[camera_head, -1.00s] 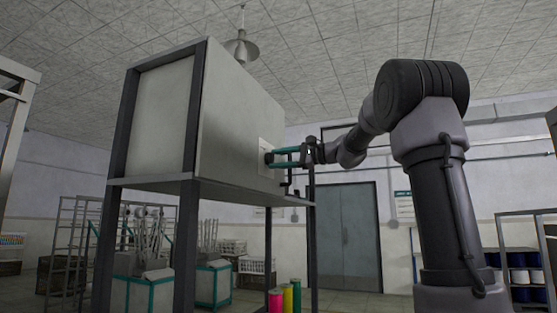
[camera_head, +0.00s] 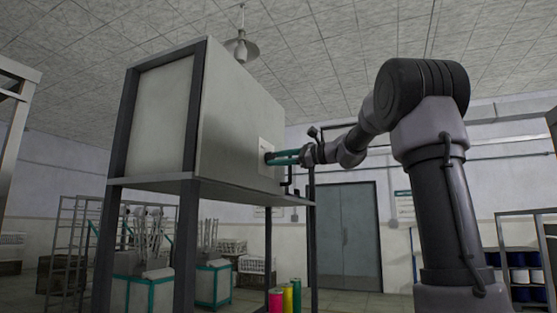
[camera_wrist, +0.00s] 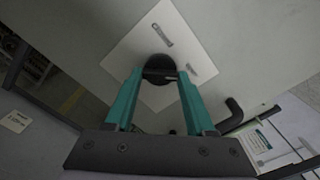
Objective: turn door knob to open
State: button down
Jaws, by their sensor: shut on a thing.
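The dark round knob (camera_wrist: 158,66) sits on a pale square plate (camera_wrist: 128,50) on the cabinet's front face. In the head view, the plate (camera_head: 265,147) is on the face of a grey raised cabinet (camera_head: 232,105), which looks shut. My gripper (camera_head: 270,157) reaches in from the right with teal fingers. In the wrist view, my gripper (camera_wrist: 160,76) has one finger on each side of the knob, shut on it. The plate appears tilted in the wrist view. A dark bent handle (camera_wrist: 233,110) stands out from the same face, beside the right finger.
Dark posts (camera_head: 187,240) carry the cabinet. Coloured spools (camera_head: 287,296) stand below it. Racks and teal-trimmed machines (camera_head: 212,284) are at the left back, a grey double door (camera_head: 345,235) behind, and a shelf of spools (camera_head: 527,275) at right.

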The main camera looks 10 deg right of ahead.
jog(key=shift+c, duration=1.2)
grip_release()
jog(key=v, duration=1)
jog(key=shift+s+d, duration=0.2)
jog(key=shift+d, duration=0.15)
